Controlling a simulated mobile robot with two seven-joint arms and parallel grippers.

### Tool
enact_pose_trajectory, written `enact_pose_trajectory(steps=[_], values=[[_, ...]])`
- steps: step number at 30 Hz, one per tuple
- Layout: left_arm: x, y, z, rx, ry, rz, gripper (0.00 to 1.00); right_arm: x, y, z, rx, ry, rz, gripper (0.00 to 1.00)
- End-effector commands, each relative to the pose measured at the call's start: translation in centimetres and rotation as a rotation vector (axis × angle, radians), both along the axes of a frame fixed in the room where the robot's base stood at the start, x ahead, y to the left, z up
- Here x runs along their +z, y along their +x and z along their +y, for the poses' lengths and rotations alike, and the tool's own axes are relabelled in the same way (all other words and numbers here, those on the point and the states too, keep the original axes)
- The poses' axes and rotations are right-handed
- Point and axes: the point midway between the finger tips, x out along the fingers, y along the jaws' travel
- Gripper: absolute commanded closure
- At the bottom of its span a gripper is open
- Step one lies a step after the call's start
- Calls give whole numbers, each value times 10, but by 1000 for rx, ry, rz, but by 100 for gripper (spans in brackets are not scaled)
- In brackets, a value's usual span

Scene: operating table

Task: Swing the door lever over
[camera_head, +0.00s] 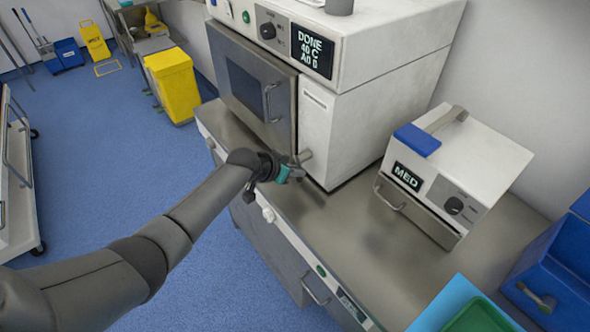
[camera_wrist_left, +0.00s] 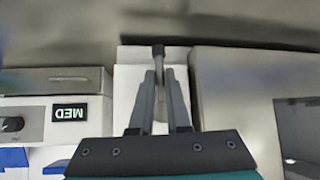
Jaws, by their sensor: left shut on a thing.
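The large white machine's steel door (camera_head: 250,85) has a dark window and a bar handle, and it looks closed. The door lever (camera_head: 306,156) is a short grey bar at the door's lower right corner. My left gripper (camera_head: 298,168) is at the lever. In the left wrist view, its two fingers (camera_wrist_left: 160,85) are shut on the lever (camera_wrist_left: 159,53), whose dark end shows beyond the fingertips. Part of the lever is hidden between the fingers. The door (camera_wrist_left: 230,110) shows to the right there. My right gripper is not in view.
The machine's display (camera_head: 312,50) reads DONE. A smaller white MED unit (camera_head: 450,175) stands to the right on the steel counter (camera_head: 350,235), with bare counter between. Blue bins (camera_head: 555,270) and a green tray (camera_head: 480,316) are at lower right.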

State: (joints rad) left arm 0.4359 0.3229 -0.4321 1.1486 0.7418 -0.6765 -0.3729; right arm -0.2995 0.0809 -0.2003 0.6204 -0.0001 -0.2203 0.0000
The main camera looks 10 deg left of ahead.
Motion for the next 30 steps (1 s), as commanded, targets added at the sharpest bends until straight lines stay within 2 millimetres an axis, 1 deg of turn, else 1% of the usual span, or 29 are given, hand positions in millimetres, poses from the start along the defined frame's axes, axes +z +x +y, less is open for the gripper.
enact_pose_trajectory(steps=[1,2,3,9,10,21,26,30], values=[[0,0,-1,1,-3,2,100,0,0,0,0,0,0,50],[0,0,-1,0,-3,1,84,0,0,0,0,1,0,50],[0,0,-1,0,-3,1,80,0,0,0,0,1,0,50],[0,0,-1,0,-2,0,57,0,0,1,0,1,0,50],[0,0,-1,0,-2,0,55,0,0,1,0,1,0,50],[3,-3,1,0,0,0,55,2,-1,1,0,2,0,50],[13,-12,7,-1,2,-1,55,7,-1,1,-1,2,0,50],[26,-24,13,-1,1,-2,55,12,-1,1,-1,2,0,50]])
